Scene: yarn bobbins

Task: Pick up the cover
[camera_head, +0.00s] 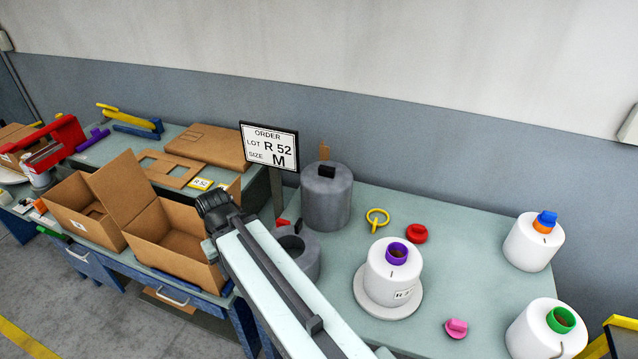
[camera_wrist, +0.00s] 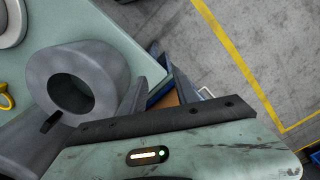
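Two grey cylindrical pieces stand on the right table, and I cannot tell for sure which is the cover. The taller one (camera_head: 327,197) has a closed top with a dark knob. The shorter one (camera_head: 306,257) has an open round hole and is partly behind my arm; it also shows in the wrist view (camera_wrist: 103,68), near the table edge. My gripper (camera_head: 213,205) is left of both, above the open cardboard box in the head view. In the wrist view its two grey fingers (camera_wrist: 155,70) are apart with nothing between them.
A white bobbin (camera_head: 380,277) stands on a round plate, with two more bobbins at right. A yellow ring (camera_head: 377,217), red cap (camera_head: 416,233) and pink cap (camera_head: 456,328) lie loose. An order sign (camera_head: 269,147) stands behind the gripper. An open cardboard box (camera_head: 170,245) is at left.

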